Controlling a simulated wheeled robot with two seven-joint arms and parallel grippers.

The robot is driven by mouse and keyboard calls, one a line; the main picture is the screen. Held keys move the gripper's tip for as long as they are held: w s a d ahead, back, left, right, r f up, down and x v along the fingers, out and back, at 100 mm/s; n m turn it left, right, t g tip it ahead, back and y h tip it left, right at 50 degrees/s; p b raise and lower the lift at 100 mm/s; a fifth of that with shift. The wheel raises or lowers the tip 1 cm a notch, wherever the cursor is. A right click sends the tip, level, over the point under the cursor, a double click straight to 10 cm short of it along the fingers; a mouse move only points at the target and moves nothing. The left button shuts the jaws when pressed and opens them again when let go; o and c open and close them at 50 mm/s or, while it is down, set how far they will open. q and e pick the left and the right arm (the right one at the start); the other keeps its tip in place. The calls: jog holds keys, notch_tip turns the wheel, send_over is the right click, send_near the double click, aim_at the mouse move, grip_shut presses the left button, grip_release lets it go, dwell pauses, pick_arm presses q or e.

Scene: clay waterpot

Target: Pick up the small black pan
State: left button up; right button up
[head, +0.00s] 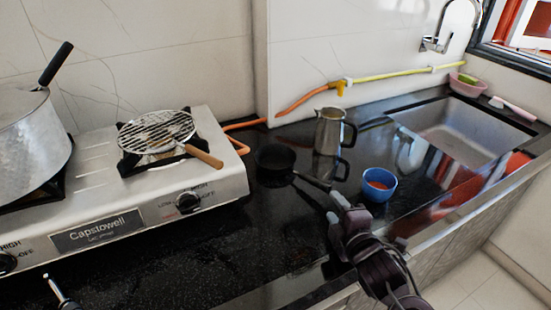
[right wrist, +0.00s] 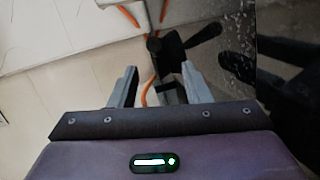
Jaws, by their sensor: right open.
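The small black pan (head: 275,158) sits on the dark counter just right of the stove in the head view. Its handle (head: 312,182) points to the lower right. My right gripper (head: 340,207) is near the end of the handle, above the front of the counter; I cannot tell whether it touches it. In the right wrist view the two fingers (right wrist: 160,88) are apart, with dark shapes beyond them that I cannot clearly identify. A small tip of my left gripper (head: 60,292) shows at the lower left edge; its opening is not visible.
A metal jug (head: 328,132) stands behind the handle, and a blue bowl (head: 379,184) with red contents is close right of my right gripper. The stove (head: 90,205) carries a grill rack (head: 157,131) and a big pot (head: 30,140). A sink (head: 455,130) is at right. Counter in front of the pan is clear.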

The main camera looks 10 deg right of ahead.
aim_at(324, 189)
jog(key=shift+w, duration=0.7)
jog(key=x, duration=0.5)
jog(key=shift+w+r+p, duration=0.25)
jog(key=shift+w+p, duration=0.05)
jog(key=shift+p, duration=0.1)
jog(key=shift+w+a+f, duration=0.1)
jog(key=shift+w+f, duration=0.05)
jog(key=shift+w, duration=0.25)
pick_arm(q)
jog(key=shift+s+a, duration=0.15)
jog(key=shift+s, duration=0.65)
pick_arm(e)
grip_shut()
